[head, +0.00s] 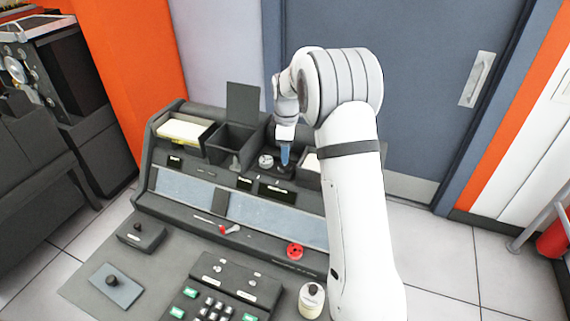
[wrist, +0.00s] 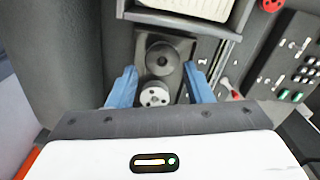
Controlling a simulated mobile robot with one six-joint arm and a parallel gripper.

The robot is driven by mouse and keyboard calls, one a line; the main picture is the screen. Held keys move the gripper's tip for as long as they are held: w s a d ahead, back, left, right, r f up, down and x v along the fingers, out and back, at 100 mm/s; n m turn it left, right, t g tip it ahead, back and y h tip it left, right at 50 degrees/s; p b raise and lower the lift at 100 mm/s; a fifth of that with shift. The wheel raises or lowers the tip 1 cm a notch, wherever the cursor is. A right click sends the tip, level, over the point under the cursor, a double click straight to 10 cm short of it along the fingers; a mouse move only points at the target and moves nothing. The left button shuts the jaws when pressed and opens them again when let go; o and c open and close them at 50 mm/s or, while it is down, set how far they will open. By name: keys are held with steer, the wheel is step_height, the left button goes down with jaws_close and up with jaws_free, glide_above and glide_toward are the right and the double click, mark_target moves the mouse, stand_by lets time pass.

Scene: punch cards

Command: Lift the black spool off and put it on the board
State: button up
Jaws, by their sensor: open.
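The black spool (wrist: 162,60), a round disc with a centre hub, sits in a dark recessed panel in the wrist view. A white spool (wrist: 155,95) with dark holes sits just beside it, nearer my wrist. My gripper (wrist: 159,72) is open, its blue fingers on either side of the spools and apart from them. In the head view my gripper (head: 285,156) points down over the console's back right, and the black spool is hard to make out behind it. A flat blue-grey board (head: 122,292) with a black knob lies on the desk at lower left.
The white spool (head: 265,161) stands left of my gripper. An open bin (head: 232,143) with a raised lid and a tray of cards (head: 183,131) are farther left. A red spool (head: 295,250), keypad (head: 212,305) and lidded jar (head: 311,298) are in front.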

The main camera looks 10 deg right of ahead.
mark_target(285, 166)
step_height(285, 166, down, 4)
steer(key=shift+s+f+p, duration=0.1)
steer(key=shift+f+p, duration=0.15)
steer(key=shift+p, duration=0.15)
steer(key=shift+c, duration=0.3)
steer(key=c, duration=0.6)
